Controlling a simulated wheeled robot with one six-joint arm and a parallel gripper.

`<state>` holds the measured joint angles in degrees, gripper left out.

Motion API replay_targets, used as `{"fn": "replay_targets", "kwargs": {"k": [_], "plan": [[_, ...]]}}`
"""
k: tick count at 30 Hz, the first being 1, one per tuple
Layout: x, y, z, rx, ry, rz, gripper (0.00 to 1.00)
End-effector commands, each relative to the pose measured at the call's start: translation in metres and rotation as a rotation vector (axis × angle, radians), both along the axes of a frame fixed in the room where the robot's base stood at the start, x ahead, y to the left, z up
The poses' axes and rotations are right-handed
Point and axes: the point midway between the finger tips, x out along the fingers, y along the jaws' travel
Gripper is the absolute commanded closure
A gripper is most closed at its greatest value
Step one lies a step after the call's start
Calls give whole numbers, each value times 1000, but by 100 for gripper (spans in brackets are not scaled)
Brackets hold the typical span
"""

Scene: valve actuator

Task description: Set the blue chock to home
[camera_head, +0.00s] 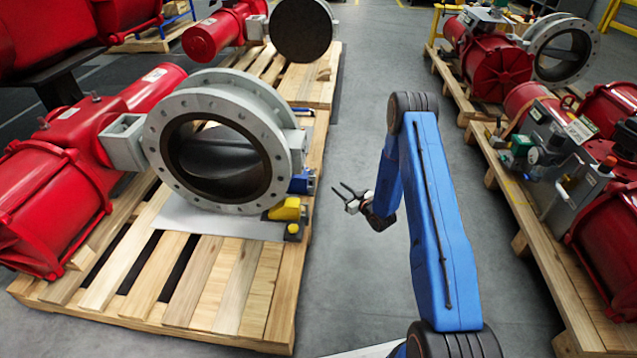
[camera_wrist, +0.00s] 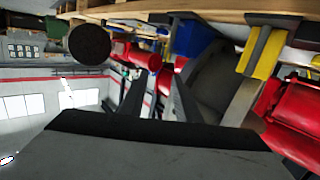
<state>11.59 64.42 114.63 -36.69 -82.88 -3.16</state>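The blue chock (camera_head: 302,184) sits on the left pallet, at the right side of the big grey valve ring (camera_head: 160,150), partly hidden behind the yellow chock. The yellow chock (camera_head: 284,211) stands at the ring's front right. In the tilted wrist view the blue chock (camera_wrist: 186,38) is near the top middle and the yellow chock (camera_wrist: 266,50) is to its right. My gripper (camera_head: 339,189) hangs over the aisle just right of the blue chock, apart from it. Its two fingers (camera_wrist: 157,85) are spread with nothing between them. I cannot see a marked home position.
The left pallet (camera_head: 200,283) carries the ring on a pale sheet (camera_head: 185,218) and a red actuator (camera_head: 45,215). Another pallet (camera_head: 540,215) with red actuators stands right of my arm. The grey floor aisle between them is clear.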

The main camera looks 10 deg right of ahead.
Motion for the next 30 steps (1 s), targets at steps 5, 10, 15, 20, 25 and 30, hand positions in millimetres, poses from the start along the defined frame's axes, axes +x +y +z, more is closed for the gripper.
{"fn": "replay_targets", "kwargs": {"k": [5, 10, 15, 20, 25, 30], "plan": [[-19, 3, -41, 64, -40, 20, 70], [-30, 5, -57, 99, -65, 29, 70], [-28, 8, -60, 108, -74, 32, 70], [-11, 16, -60, 106, -74, 32, 70], [15, 30, -60, 106, -74, 32, 70], [42, 44, -60, 106, -74, 32, 70]]}}
